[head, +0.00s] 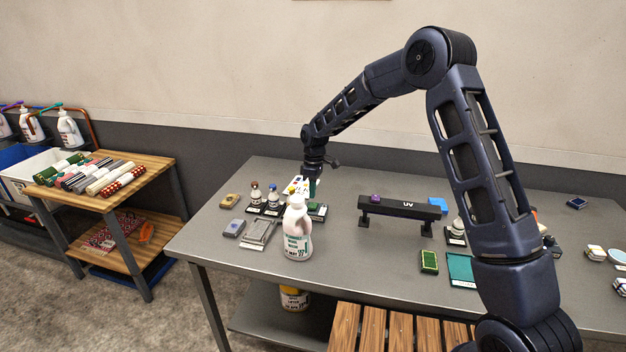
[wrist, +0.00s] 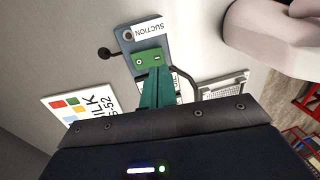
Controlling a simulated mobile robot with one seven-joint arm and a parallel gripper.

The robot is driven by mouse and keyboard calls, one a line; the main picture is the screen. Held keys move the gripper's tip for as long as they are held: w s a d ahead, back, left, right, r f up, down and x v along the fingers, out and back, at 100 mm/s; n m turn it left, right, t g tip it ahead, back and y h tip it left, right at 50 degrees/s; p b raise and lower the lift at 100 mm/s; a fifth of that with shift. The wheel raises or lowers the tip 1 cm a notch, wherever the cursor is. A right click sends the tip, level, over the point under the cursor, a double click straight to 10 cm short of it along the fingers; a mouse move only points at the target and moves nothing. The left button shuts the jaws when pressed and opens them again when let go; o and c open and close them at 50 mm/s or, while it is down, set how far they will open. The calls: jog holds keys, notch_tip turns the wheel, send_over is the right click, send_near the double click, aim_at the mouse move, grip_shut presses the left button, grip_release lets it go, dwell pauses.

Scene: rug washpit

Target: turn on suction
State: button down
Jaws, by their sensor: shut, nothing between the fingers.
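The suction unit, a grey-blue box (wrist: 143,41) with a white SUCTION label (wrist: 149,29), shows in the wrist view. A green rocker switch (wrist: 147,59) with a round mark and a short line sits on it. A dark round spot is beside the label. My gripper (wrist: 153,72) is shut and empty; its teal fingers reach the near edge of the green switch in the picture. I cannot tell whether they touch it.
The white jug (head: 297,232) stands close in front of my gripper. A card with coloured squares (wrist: 78,110) is beside the unit. The black UV bar (head: 402,206) stands to the right on the grey table (head: 345,270). Small bottles (head: 272,196) stand to the left.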

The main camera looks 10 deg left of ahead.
aim_at(312, 207)
jog(key=shift+s+f, duration=0.15)
jog(key=shift+f, duration=0.85)
jog(key=shift+s+f, duration=0.15)
jog(key=shift+f, duration=0.8)
jog(key=shift+s+f+t, duration=0.25)
jog(key=shift+t, duration=0.05)
jog(key=shift+w, duration=0.15)
jog(key=shift+w+r, duration=0.1)
jog(key=shift+w+r, duration=0.2)
jog(key=shift+w, duration=0.5)
notch_tip(312, 207, up, 14)
jog(key=s, duration=0.2)
jog(key=shift+s, duration=0.15)
